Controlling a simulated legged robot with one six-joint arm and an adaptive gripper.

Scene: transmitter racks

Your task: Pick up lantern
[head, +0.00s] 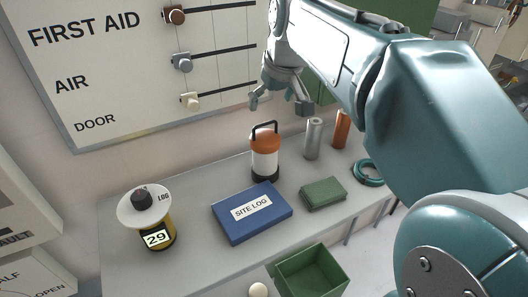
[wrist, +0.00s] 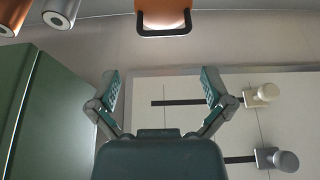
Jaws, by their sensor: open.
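The lantern (head: 265,158) stands upright on the grey shelf. It has an orange cap, a white body, a dark base and a black loop handle on top. My gripper (head: 278,105) is open and empty, above the lantern and a little to its right in the head view, apart from it. In the wrist view my gripper (wrist: 160,88) shows its two fingers spread wide with nothing between them. The lantern's orange top and black handle (wrist: 164,28) show at the upper edge of that view, beyond the fingertips; the rest of it is cut off.
On the shelf (head: 185,275) a blue SITE LOG box (head: 230,222) lies in front of the lantern. A green box (head: 323,193), silver cylinder (head: 313,140), orange cylinder (head: 341,130) and teal ring (head: 368,173) are right. A dial device (head: 157,240) is left. A slider board (head: 110,60) stands behind.

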